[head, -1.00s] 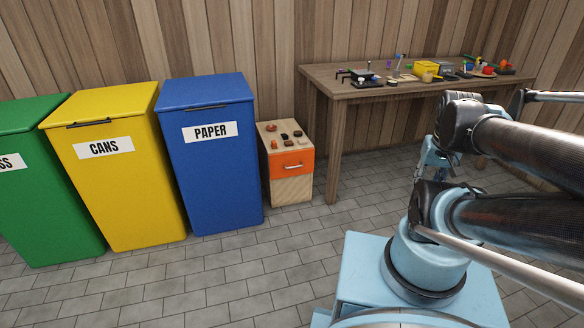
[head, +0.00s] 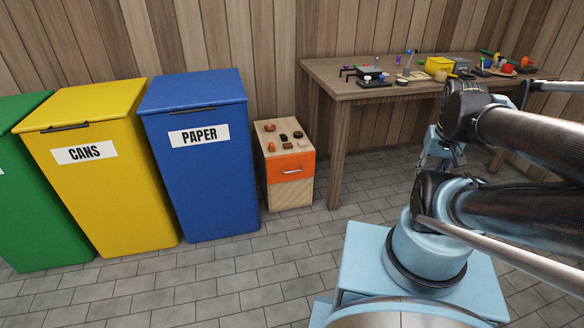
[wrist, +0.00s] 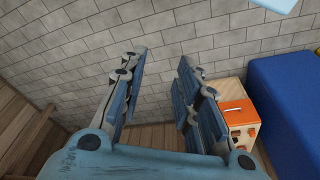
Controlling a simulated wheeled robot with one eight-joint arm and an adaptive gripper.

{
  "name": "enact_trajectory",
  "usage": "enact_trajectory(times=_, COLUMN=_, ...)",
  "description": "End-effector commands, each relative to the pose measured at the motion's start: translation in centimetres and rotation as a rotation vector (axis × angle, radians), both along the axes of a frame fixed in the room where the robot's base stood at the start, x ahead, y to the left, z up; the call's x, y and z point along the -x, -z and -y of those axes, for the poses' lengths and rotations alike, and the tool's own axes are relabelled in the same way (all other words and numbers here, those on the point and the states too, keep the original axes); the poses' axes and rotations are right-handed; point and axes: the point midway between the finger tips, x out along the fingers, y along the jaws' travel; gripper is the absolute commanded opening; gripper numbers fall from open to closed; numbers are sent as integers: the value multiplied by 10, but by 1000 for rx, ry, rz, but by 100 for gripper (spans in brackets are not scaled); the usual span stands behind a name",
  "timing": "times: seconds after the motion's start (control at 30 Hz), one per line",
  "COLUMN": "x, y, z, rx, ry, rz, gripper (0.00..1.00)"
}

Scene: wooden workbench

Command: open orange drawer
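The orange drawer (head: 291,168) is the upper front of a small light-wood cabinet (head: 290,193) and has a silver bar handle (head: 292,170). It looks shut. In the wrist view the orange drawer front (wrist: 238,112) shows at the right, beyond my fingers, with the handle small there. My gripper (wrist: 162,65) is open and empty, its two blue fingers spread apart over bare floor, away from the cabinet. In the head view my arm is at the right, and my fingers cannot be made out clearly.
Blue paper (head: 203,165), yellow cans (head: 100,175) and green (head: 35,210) bins stand left of the cabinet, the blue one close beside it. A wooden workbench (head: 345,88) with several small items stands to its right. The tiled floor in front is clear.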

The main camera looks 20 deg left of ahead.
Motion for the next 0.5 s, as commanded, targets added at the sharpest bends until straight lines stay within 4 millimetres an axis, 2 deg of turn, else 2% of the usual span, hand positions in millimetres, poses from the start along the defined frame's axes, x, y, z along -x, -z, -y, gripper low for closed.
enact_trajectory(times=0.33, x=0, y=0, z=0, rx=0, ry=-1, rz=0, gripper=30)
enact_trajectory(times=0.4, x=7, y=-6, z=-1, rx=1, ry=-8, rz=11, gripper=30)
enact_trajectory(times=0.5, x=-1, y=-13, z=-3, rx=5, ry=-41, rz=11, gripper=30)
